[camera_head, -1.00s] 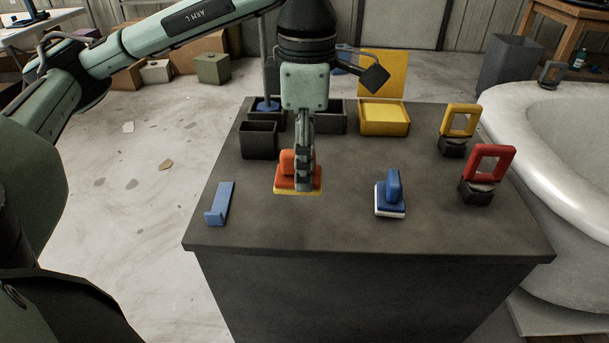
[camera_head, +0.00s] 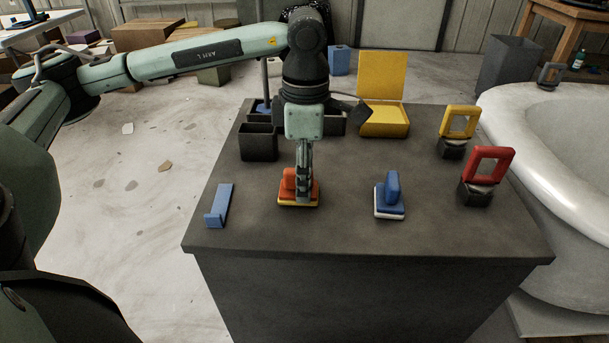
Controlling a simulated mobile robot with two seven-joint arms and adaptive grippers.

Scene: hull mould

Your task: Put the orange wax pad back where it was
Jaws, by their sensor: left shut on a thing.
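The orange wax pad (camera_head: 287,187), with an upright orange grip and a pale yellow underside, is at the front middle of the dark worktop (camera_head: 330,232). My left gripper (camera_head: 303,198) points straight down and is shut on the pad's grip, hiding part of it. The pad looks level, at or very close to the worktop; I cannot tell whether it touches. My right gripper is not in view.
A blue pad (camera_head: 390,196) stands to the right and a blue angled piece (camera_head: 220,205) lies to the left. Behind are a dark bin (camera_head: 258,142) and an open yellow box (camera_head: 384,122). Yellow (camera_head: 459,123) and red (camera_head: 487,166) framed tools stand right. A white tub (camera_head: 560,125) is beyond.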

